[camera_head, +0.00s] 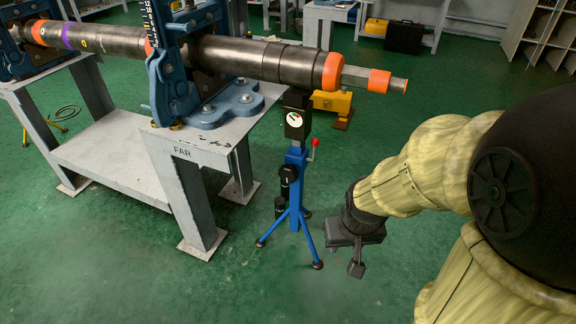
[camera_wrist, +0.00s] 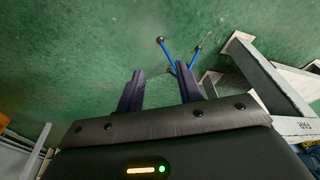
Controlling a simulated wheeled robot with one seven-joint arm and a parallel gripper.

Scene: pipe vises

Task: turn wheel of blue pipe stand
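The blue pipe stand (camera_head: 295,190) stands on the green floor in the head view, on spread tripod legs. It has a black head with a round gauge (camera_head: 294,119) and a lever with a red knob (camera_head: 314,143). Dark round parts (camera_head: 287,174) sit on its left side; I cannot tell which is the wheel. My gripper (camera_head: 352,262) hangs low to the right of the stand, apart from it. In the wrist view my gripper (camera_wrist: 160,76) has its two fingers apart with nothing between them. The stand's blue legs (camera_wrist: 169,62) show beyond the fingertips; its upper part is out of sight there.
A grey workbench (camera_head: 130,165) marked FAR stands left of the stand, with a blue vise (camera_head: 172,75) and a long pipe (camera_head: 240,58) overhanging the bench end above the stand. A yellow object (camera_head: 333,103) is behind. The floor around my gripper is clear.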

